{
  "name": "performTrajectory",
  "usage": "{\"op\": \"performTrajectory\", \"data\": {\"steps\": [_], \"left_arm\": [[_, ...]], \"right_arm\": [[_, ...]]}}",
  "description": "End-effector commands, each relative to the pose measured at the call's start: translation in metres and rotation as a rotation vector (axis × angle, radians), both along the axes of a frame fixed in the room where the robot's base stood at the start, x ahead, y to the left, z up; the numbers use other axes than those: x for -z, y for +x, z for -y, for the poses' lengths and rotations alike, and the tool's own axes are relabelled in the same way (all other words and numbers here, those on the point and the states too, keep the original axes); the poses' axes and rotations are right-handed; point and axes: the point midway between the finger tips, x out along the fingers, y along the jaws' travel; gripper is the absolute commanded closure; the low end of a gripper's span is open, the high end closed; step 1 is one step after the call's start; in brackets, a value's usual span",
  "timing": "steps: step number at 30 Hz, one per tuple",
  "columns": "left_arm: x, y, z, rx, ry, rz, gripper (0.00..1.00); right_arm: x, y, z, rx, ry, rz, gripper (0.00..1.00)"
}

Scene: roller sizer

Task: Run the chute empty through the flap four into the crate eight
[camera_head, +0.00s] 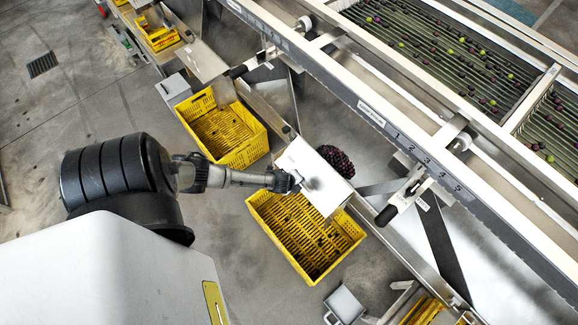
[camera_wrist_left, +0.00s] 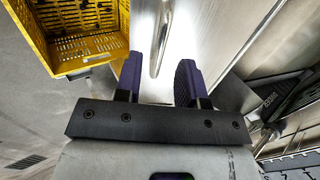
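My left gripper (camera_wrist_left: 158,82) is open in the left wrist view, its two purple-padded fingers apart. A metal bar handle (camera_wrist_left: 160,40) on a pale metal plate shows between and beyond them; I cannot tell whether they touch it. In the head view my left gripper (camera_head: 297,182) is at the left edge of a pale metal flap (camera_head: 318,182). A pile of dark fruit (camera_head: 337,160) lies just behind this flap. A yellow crate (camera_head: 340,250) stands below it, with a few dark bits on its slatted floor. I cannot read flap or crate numbers. My right gripper is not in view.
A second yellow crate (camera_head: 250,150) stands further up-left, and another (camera_head: 160,40) at the top left. A numbered rail (camera_head: 400,130) runs diagonally beside rollers carrying fruit (camera_head: 440,50). A black-ended lever (camera_head: 388,214) juts out from it. A grey box (camera_head: 345,303) stands on the floor.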

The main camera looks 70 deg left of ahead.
Motion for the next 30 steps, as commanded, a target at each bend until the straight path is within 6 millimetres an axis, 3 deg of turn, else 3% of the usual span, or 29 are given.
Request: {"op": "performTrajectory", "data": {"steps": [1,6,15,30], "left_arm": [[-0.013,-0.006,0.001,0.002,0.000,0.000,0.64],[-0.039,-0.022,0.007,0.003,0.000,0.001,0.64],[-0.070,-0.042,0.014,0.002,0.001,0.001,0.64],[-0.080,-0.048,0.016,0.001,0.001,0.001,0.64]], "right_arm": [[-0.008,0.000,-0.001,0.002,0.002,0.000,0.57],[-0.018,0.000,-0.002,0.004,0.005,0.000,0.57],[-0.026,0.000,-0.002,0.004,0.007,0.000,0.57],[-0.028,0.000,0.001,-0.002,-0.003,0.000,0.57]]}}
